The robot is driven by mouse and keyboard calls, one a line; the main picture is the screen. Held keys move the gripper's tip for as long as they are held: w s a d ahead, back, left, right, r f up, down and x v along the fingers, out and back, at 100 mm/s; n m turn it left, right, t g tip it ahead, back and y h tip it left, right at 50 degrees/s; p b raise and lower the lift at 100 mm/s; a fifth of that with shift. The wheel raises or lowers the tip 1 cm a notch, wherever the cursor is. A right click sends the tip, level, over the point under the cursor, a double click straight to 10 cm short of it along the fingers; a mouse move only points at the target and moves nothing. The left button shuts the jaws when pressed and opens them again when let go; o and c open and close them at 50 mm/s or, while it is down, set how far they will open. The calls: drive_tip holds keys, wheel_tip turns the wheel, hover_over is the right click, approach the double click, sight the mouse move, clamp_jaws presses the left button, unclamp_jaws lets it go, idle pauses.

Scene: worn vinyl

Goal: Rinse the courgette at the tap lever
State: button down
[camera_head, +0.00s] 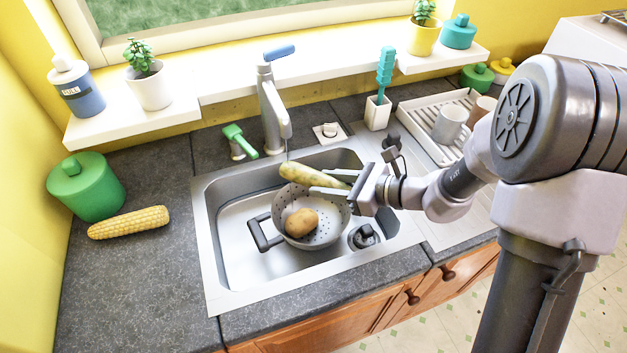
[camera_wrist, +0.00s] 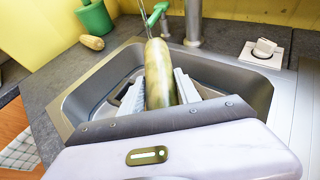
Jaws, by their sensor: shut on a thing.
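The courgette (camera_head: 298,174), pale green and yellowish, is held between the fingers of my gripper (camera_head: 318,182), over the sink and above the colander. Its free end points left, close below the tap spout. In the wrist view the courgette (camera_wrist: 158,72) stands out lengthwise between the two pale fingers of my gripper (camera_wrist: 158,90). The grey tap (camera_head: 272,110) stands behind the sink, with a blue lever (camera_head: 280,52) on top. A thin streak shows below the spout, reaching towards the courgette; it looks like water.
A colander (camera_head: 318,236) with a potato (camera_head: 301,222) sits in the sink (camera_head: 235,240). Corn (camera_head: 128,222) and a green pot (camera_head: 86,188) are on the left counter.

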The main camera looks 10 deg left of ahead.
drive_tip(key=shift+s+a, duration=0.1)
drive_tip(key=shift+a, duration=0.25)
drive_tip(key=shift+d, duration=0.1)
drive_tip(key=shift+w+d, duration=0.2)
drive_tip(key=shift+d, duration=0.3)
drive_tip(key=shift+a, duration=0.1)
drive_tip(key=shift+s+a, duration=0.2)
drive_tip(key=shift+a, duration=0.3)
drive_tip(key=s+d+b, duration=0.1)
drive_tip(key=s+d, duration=0.1)
drive_tip(key=s, duration=0.5)
drive_tip(key=shift+s+d+b, duration=0.3)
drive_tip(key=shift+s+b, duration=0.05)
